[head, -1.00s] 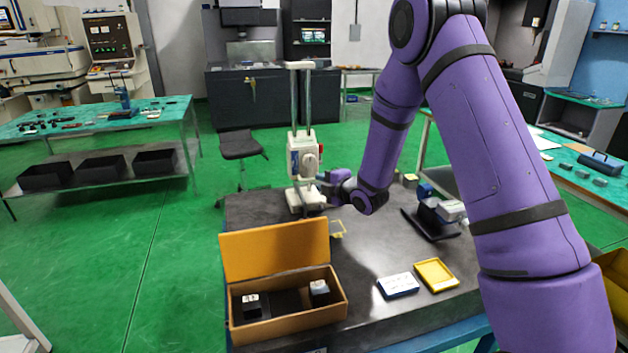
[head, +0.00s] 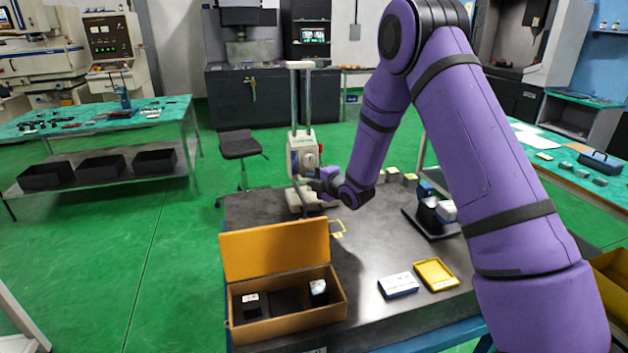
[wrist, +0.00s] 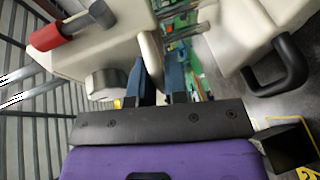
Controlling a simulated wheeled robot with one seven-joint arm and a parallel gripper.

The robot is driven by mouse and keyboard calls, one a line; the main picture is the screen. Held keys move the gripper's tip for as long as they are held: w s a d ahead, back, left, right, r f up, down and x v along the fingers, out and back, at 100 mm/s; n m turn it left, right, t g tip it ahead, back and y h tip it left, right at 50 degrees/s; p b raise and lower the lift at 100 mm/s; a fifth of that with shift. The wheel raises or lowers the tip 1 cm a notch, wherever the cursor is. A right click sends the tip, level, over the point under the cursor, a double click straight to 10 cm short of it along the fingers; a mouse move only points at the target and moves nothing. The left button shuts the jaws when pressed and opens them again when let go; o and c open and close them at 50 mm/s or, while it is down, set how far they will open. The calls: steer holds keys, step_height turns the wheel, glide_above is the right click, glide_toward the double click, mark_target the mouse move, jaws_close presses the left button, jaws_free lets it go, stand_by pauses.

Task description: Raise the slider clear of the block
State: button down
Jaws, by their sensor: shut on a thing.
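A cream two-column gauge stands at the back left of the dark bench, its base (head: 312,207) on the bench top. Its slider (head: 302,150), a cream housing with a round knob, sits low on the columns, above the base. My gripper (head: 325,178) is at the slider's lower right side. In the wrist view, the two dark fingers (wrist: 157,84) are shut on a cream part of the slider (wrist: 152,55). A dark block-like shape (wrist: 290,146) shows at the lower right, beside yellow markings. Whether it touches the slider cannot be told; the space under the slider is partly hidden.
A dark stand (head: 436,230) is at right. The bench middle is clear.

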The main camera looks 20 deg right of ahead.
mark_target(313, 162)
step_height(313, 162, up, 6)
steer(key=shift+f, duration=0.2)
steer(key=c, duration=1.5)
jaws_free()
steer(key=shift+o, duration=0.2)
steer(key=v, duration=1)
steer(key=shift+s+d, duration=0.15)
steer(key=shift+s, duration=0.25)
steer(key=shift+r, duration=0.1)
